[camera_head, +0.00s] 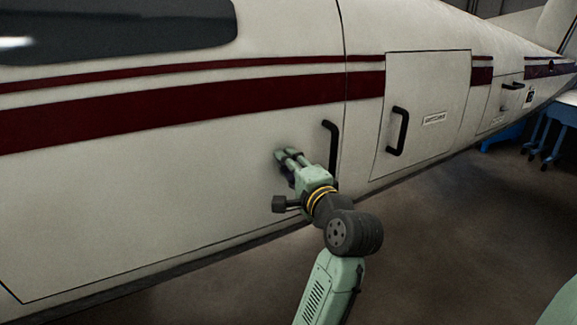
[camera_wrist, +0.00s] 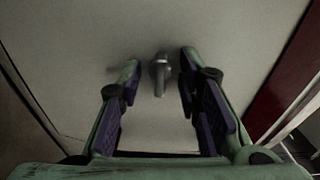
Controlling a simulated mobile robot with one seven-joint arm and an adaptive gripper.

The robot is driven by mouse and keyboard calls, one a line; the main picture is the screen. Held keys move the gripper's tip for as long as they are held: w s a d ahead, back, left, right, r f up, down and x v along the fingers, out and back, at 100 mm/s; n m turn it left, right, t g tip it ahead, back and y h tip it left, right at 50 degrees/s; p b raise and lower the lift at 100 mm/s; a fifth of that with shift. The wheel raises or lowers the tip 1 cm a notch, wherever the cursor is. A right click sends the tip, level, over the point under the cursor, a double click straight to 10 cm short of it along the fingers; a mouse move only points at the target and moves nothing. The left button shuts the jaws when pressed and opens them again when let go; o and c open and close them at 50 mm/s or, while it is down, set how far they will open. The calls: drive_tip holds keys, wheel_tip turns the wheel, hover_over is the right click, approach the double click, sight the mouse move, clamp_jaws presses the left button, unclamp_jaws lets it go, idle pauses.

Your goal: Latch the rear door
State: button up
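A large white door (camera_head: 190,200) with a dark red stripe fills the left of the head view and lies about flush with the fuselage. My gripper (camera_head: 284,156) is at its surface near the right edge, left of a black upright handle (camera_head: 331,150). In the wrist view my gripper (camera_wrist: 160,66) is open, its two fingers apart. A small grey latch lever (camera_wrist: 159,76) stands between the fingertips, with gaps visible on both sides. In the head view my gripper hides this lever.
A smaller closed hatch (camera_head: 430,95) with a black handle (camera_head: 397,131) and a label is to the right. Another small panel (camera_head: 507,100) with a handle is further right. Blue carts (camera_head: 545,130) stand far right. The floor (camera_head: 460,235) below is clear.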

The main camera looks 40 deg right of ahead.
drive_tip(key=shift+o, duration=0.8)
drive_tip(key=shift+v, duration=2.5)
